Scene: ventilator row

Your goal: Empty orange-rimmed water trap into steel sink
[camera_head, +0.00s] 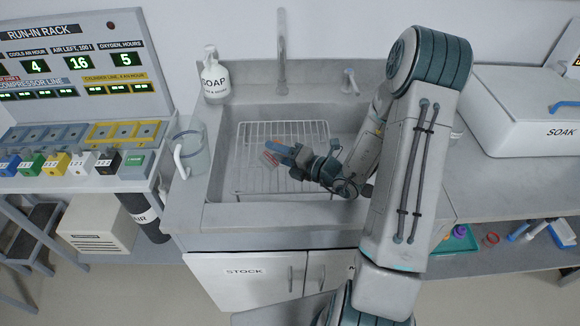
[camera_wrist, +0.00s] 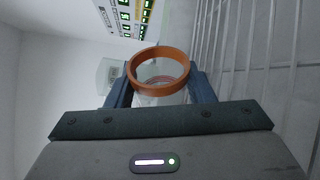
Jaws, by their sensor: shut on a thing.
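The orange-rimmed water trap (camera_wrist: 160,57) is a small clear cup between my fingers in the wrist view, its orange rim toward the camera. In the head view the trap (camera_head: 271,157) shows small, with an orange edge, at the tip of my gripper (camera_head: 283,153). My gripper, also in the wrist view (camera_wrist: 161,88), is shut on the trap. It holds the trap over the steel sink (camera_head: 226,179), above the wire rack. The trap appears tilted on its side. I cannot tell whether water is in it.
A white wire rack (camera_head: 290,130) lies in the sink. A tap (camera_head: 282,50) stands behind. A soap bottle (camera_head: 215,75) and a clear jug (camera_head: 190,150) stand left of the basin. A white SOAK box (camera_head: 525,110) sits at right.

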